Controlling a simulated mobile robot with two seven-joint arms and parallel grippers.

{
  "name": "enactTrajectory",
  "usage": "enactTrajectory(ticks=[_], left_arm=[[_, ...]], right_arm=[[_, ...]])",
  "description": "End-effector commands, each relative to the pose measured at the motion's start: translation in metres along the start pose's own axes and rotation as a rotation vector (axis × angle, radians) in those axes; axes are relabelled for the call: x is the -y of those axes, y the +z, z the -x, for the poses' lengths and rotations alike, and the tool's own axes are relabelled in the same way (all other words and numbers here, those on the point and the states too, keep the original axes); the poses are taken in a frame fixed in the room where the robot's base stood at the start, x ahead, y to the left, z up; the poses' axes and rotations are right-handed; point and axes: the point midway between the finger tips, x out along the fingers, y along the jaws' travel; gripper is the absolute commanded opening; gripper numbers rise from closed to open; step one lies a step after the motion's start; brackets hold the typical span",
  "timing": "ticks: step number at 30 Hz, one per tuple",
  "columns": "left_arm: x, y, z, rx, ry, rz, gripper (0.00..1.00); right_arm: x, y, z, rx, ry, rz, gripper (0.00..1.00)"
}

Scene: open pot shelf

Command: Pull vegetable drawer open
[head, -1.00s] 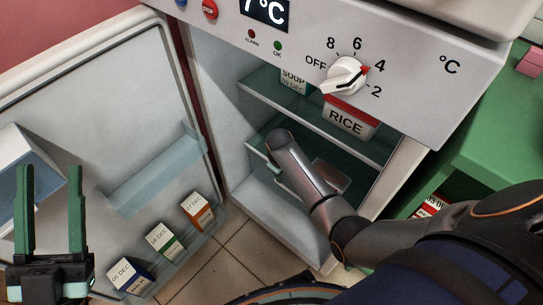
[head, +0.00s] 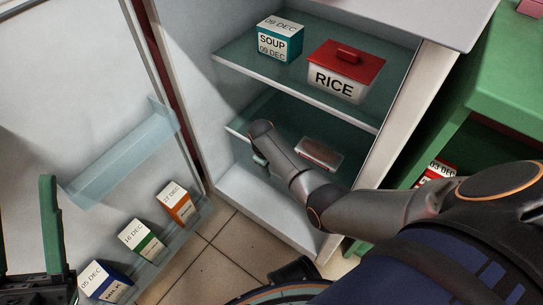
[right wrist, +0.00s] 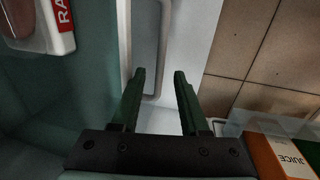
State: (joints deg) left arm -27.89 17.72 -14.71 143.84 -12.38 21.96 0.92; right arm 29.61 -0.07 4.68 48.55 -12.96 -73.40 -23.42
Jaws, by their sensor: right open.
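The vegetable drawer is low in the open fridge, mostly hidden behind my right arm in the head view. In the right wrist view, a pale grey panel with a whitish rounded rim (right wrist: 146,45), which looks like the drawer front, lies just ahead of my right gripper (right wrist: 159,72). Its green fingers are apart with nothing held; I cannot tell whether they touch the rim. In the head view, the right gripper (head: 259,161) is mostly hidden by its own wrist at the lower shelf's front edge. My left gripper (head: 24,195) is open and empty, cut off at the left edge.
The rice box (head: 345,72) and soup box (head: 279,40) stand on the upper glass shelf (head: 245,62). A lidded container (head: 318,154) lies on the lower level. The open fridge door (head: 75,100) holds several cartons at left. A green cabinet (head: 480,100) stands at right.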

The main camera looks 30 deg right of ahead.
Motion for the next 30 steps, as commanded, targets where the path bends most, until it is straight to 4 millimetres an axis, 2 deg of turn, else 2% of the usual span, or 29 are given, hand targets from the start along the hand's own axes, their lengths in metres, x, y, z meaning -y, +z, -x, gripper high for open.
enactTrajectory(ticks=[1,4,15,27,30], left_arm=[[-0.0028,0.0052,0.0046,0.003,0.001,-0.003,0.5],[-0.0043,0.0082,0.0067,0.008,0.003,-0.006,0.5],[-0.0054,0.0087,0.0069,0.01,0.004,-0.005,0.5],[-0.0053,0.0085,0.0068,0.009,0.001,-0.003,0.5],[-0.0053,0.0085,0.0069,0.009,0.001,-0.003,0.5]], right_arm=[[0.0001,-0.0002,-0.0077,-0.001,0.001,0.0,0.45],[0.0,-0.0001,-0.0124,0.0,0.0,0.0,0.45],[-0.0003,-0.0002,-0.0136,-0.001,0.0,0.0,0.43],[-0.0001,-0.0001,-0.0137,-0.001,0.0,0.0,0.0],[-0.0001,-0.0001,-0.0137,-0.001,0.0,0.0,0.0]])
